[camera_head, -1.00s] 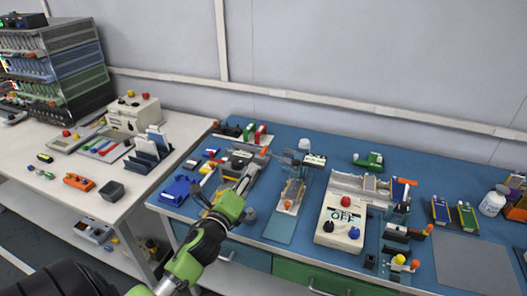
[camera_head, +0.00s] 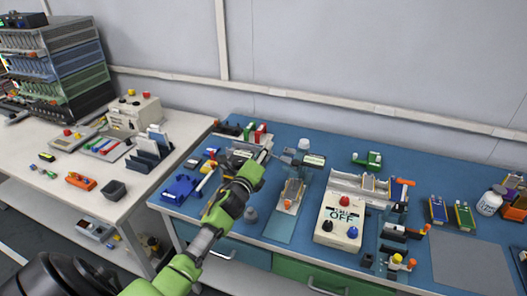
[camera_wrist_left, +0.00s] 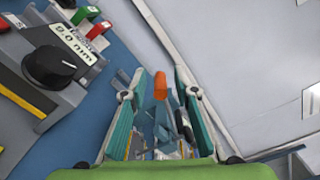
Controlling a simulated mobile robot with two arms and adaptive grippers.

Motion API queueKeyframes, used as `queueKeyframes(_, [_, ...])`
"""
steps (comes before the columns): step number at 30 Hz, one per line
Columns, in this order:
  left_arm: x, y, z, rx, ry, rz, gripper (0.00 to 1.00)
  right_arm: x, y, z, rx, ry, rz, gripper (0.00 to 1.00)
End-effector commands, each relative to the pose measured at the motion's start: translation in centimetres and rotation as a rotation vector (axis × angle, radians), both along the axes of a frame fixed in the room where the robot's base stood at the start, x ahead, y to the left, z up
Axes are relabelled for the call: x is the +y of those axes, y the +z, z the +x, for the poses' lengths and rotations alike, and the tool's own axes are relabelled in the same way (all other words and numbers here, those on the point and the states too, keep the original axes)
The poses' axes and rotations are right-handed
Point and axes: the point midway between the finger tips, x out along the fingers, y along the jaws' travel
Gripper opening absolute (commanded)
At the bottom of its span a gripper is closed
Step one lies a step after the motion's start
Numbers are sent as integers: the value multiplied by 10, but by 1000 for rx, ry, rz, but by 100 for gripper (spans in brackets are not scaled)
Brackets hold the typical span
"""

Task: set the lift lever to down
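An orange-tipped lever (camera_wrist_left: 161,86) shows in the left wrist view between the two teal fingers of my left gripper (camera_wrist_left: 159,78). The fingers stand apart, with a visible gap on each side of the orange tip. In the head view my left gripper (camera_head: 262,156) reaches over the device at the back left of the blue bench and hides most of it, including the lever. I cannot tell the lever's setting. My right gripper is not in view.
A white control box marked "OFF" (camera_head: 338,222) and an orange-handled fixture (camera_head: 404,181) stand to the right. The wall (camera_head: 370,60) is close behind the bench.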

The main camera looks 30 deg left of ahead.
Motion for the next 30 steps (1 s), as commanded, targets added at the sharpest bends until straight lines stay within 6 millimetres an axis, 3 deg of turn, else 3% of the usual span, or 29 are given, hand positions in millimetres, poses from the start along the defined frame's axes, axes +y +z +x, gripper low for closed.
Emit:
queueKeyframes(5, [0, 0, 0, 0, 0, 0, 25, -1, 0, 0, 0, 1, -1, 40])
queueKeyframes(8, [0, 0, 0, 0, 0, 0, 0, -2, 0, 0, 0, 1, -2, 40])
queueKeyframes(20, [1, -4, -1, -8, 0, -33, 0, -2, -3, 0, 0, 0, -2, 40])
queueKeyframes(30, [5, -22, -1, -58, 1, -238, 0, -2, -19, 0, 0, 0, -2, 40])
